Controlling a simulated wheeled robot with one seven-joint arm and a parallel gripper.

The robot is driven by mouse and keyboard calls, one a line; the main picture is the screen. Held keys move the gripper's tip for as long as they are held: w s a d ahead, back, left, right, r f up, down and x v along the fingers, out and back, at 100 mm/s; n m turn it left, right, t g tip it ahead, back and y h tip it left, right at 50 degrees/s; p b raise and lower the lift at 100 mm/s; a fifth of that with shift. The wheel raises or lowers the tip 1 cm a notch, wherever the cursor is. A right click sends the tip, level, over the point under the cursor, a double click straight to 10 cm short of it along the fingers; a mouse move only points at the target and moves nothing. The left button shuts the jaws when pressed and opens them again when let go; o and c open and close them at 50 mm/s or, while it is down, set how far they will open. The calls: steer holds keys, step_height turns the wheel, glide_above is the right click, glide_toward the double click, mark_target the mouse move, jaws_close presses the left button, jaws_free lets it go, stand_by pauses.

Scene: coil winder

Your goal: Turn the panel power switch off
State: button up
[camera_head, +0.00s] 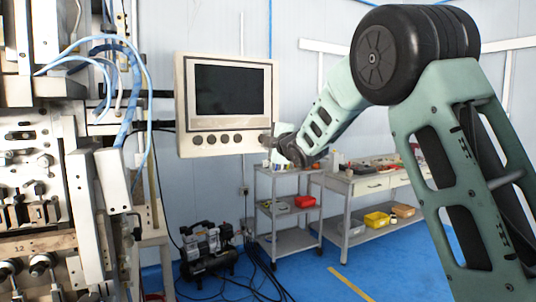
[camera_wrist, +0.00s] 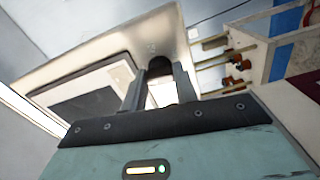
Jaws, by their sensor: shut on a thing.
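The control panel (camera_head: 183,104) hangs at the centre of the head view, a beige box with a dark screen and a row of round dark knobs along its lower edge. My gripper (camera_head: 268,142) is at the panel's lower right corner. In the wrist view the panel (camera_wrist: 45,75) is tilted and close. There my gripper's two fingers (camera_wrist: 161,88) stand on either side of a dark round power switch (camera_wrist: 160,67) and are shut on it. The fingers hide part of the switch, and I cannot read its position.
Machine tooling with blue hoses (camera_head: 118,62) stands at the left. A compressor (camera_head: 207,248) sits on the blue floor below the panel. A grey cart (camera_head: 290,245) and a workbench (camera_head: 352,185) with bins stand behind my arm.

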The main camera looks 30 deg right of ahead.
steer(key=shift+f+n+b, duration=0.15)
steer(key=shift+n+b, duration=0.55)
steer(key=o, duration=1)
steer(key=s+b, duration=0.4)
steer(key=s, duration=1.3)
steer(key=shift+s+b, duration=0.2)
steer(key=shift+b, duration=0.15)
